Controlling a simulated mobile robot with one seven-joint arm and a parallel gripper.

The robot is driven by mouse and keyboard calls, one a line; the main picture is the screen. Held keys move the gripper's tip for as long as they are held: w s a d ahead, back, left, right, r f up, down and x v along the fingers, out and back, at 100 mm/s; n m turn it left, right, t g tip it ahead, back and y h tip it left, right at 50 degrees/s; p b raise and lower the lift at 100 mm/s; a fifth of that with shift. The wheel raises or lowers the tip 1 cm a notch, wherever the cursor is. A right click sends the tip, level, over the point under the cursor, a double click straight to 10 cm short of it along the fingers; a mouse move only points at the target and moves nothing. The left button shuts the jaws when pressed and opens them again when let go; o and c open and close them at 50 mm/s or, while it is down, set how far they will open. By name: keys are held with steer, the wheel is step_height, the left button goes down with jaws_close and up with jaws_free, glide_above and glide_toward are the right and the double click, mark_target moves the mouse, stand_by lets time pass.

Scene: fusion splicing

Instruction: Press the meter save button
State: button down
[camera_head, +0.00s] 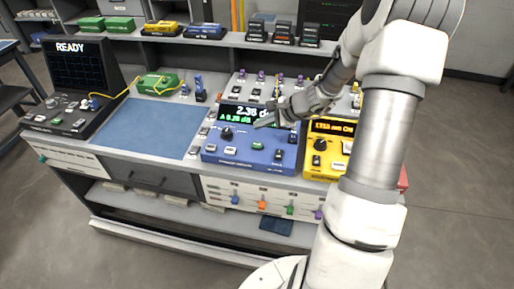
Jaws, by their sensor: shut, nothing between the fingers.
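The blue meter (240,160) stands on the bench near the middle, with a lit screen (235,112) partly covered by my gripper. Its face has a black knob (226,133), a green button (257,146), white buttons (230,151) at the lower left and dark buttons on the right. The button labels are too small to read, so I cannot tell which one is save. My gripper (262,123) is shut and empty. Its tip appears over the meter face, just below the screen and above the green button in the picture. I cannot tell its height or any contact.
A yellow source box (324,174) stands right of the meter, partly behind my arm. A blue mat (150,127) lies left of it. A black splicer (75,85) reading READY stands at the far left. Small connectors and a shelf (230,38) are behind.

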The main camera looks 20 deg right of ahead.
mark_target(261, 145)
steer(key=shift+f+b, duration=1.95)
steer(key=shift+f, duration=0.7)
steer(key=shift+f, duration=0.15)
steer(key=shift+f+b, duration=0.25)
steer(key=shift+b, duration=0.3)
steer(key=shift+f+b, duration=0.45)
steer(key=shift+b, duration=0.1)
steer(key=shift+r, duration=0.15)
stand_by(0.5)
steer(key=shift+r+p, duration=0.55)
steer(key=shift+r, duration=0.2)
step_height(261, 145, up, 5)
steer(key=p, duration=0.3)
steer(key=shift+p, duration=0.3)
